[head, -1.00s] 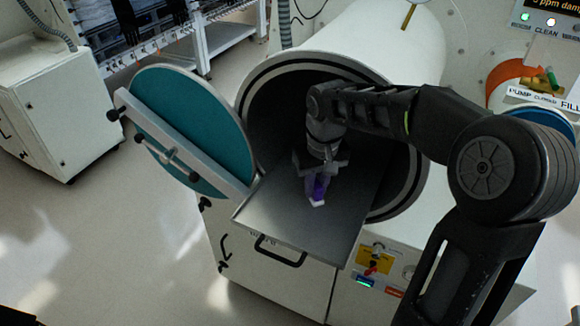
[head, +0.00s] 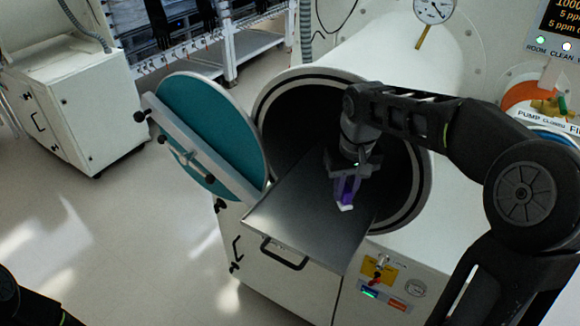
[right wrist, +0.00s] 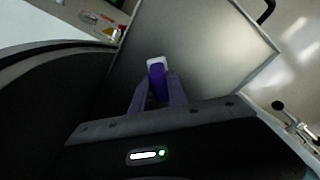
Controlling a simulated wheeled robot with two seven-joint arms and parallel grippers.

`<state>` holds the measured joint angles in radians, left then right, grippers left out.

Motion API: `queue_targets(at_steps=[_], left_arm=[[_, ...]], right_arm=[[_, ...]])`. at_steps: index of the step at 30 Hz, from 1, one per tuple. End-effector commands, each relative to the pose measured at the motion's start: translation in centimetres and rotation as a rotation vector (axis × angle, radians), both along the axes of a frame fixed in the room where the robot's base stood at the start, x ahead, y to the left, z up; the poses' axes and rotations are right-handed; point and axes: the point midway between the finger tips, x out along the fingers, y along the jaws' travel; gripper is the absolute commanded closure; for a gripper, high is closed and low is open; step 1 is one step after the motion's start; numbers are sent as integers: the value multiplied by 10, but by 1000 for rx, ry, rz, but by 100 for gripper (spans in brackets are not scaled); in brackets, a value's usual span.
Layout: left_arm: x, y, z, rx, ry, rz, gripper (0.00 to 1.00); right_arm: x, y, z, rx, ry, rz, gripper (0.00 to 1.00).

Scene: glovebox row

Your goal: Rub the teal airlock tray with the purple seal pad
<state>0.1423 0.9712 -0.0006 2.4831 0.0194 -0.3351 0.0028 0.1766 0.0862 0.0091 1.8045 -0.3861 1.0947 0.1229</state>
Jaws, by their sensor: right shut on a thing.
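The airlock tray (head: 300,225) is a flat grey metal plate sticking out of the round airlock mouth, with a black handle (head: 284,254) on its front; the teal colour shows on the round open door (head: 210,130) to its left. My right gripper (head: 346,192) is shut on the purple seal pad (head: 347,190), which has a white end, over the right part of the tray. In the right wrist view the pad (right wrist: 158,80) points out over the tray (right wrist: 190,50); I cannot tell whether it touches. My left gripper is not in view.
The round airlock mouth (head: 290,95) surrounds the tray's rear and my right arm. A panel with a yellow label (head: 378,271) is below right. A white cabinet (head: 75,100) stands at the far left. Open floor lies left of the door.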

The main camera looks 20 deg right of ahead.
Motion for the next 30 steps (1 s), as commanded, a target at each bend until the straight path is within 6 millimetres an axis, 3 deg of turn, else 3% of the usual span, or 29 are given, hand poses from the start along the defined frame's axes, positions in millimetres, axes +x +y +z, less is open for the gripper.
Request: queue_targets(at_steps=[12,30], left_arm=[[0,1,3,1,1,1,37],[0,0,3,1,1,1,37]], right_arm=[[-4,2,34,0,-2,1,100],[-4,2,36,1,-1,1,100]])
